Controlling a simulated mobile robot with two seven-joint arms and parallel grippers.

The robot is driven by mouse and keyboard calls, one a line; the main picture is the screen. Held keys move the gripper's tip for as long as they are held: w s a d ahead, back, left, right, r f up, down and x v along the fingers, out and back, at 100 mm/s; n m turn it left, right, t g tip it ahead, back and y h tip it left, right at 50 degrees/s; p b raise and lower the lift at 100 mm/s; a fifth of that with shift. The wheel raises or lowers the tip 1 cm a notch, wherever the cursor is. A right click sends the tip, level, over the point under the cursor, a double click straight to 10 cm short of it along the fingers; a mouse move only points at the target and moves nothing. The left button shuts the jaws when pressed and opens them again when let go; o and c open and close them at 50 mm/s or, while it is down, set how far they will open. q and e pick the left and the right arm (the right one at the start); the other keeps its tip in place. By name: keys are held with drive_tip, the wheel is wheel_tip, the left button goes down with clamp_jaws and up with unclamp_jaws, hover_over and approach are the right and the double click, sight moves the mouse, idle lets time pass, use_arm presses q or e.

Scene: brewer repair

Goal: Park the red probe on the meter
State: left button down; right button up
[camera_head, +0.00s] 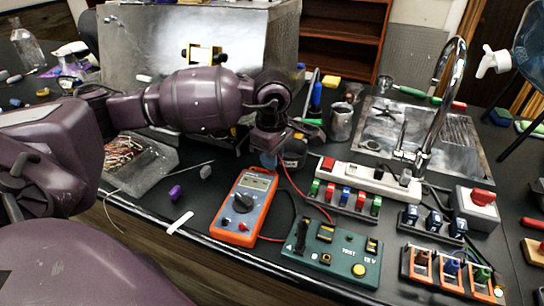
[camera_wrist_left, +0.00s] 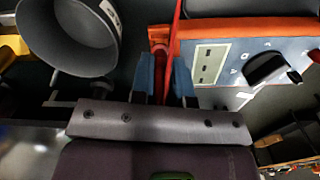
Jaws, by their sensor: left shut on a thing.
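The orange meter (camera_head: 244,208) with a grey-blue face and dark dial lies on the black bench, near its front edge. In the left wrist view the meter (camera_wrist_left: 212,65) is at the upper right, beside the fingers. My left gripper (camera_head: 268,160) points down at the meter's far end. In the left wrist view its blue fingertips (camera_wrist_left: 163,78) are shut on the red probe (camera_wrist_left: 159,50). A red lead runs up past the fingers there. In the head view the probe is hidden by the gripper; I cannot tell whether it touches the meter. My right gripper is not in view.
A green test box (camera_head: 335,254) with a yellow button stands right of the meter. A power strip (camera_head: 368,181) and a row of coloured parts lie behind it. A clear bag (camera_head: 138,165) and a purple cap (camera_head: 175,192) lie left. A round grey thing (camera_wrist_left: 72,38) is near the fingers.

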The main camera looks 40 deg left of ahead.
use_arm(q)
drive_tip(key=shift+f+b, duration=0.3)
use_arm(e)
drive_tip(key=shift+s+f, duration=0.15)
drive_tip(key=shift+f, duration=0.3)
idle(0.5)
use_arm(q)
drive_tip(key=c, duration=1)
unclamp_jaws()
drive_tip(key=shift+c, duration=0.2)
wheel_tip(320, 180, up, 3)
drive_tip(key=shift+w+r, duration=0.1)
drive_tip(key=shift+r, duration=0.05)
wheel_tip(320, 180, up, 6)
drive_tip(key=shift+f+p, duration=0.1)
drive_tip(key=shift+p, duration=0.2)
drive_tip(key=shift+r, duration=0.85)
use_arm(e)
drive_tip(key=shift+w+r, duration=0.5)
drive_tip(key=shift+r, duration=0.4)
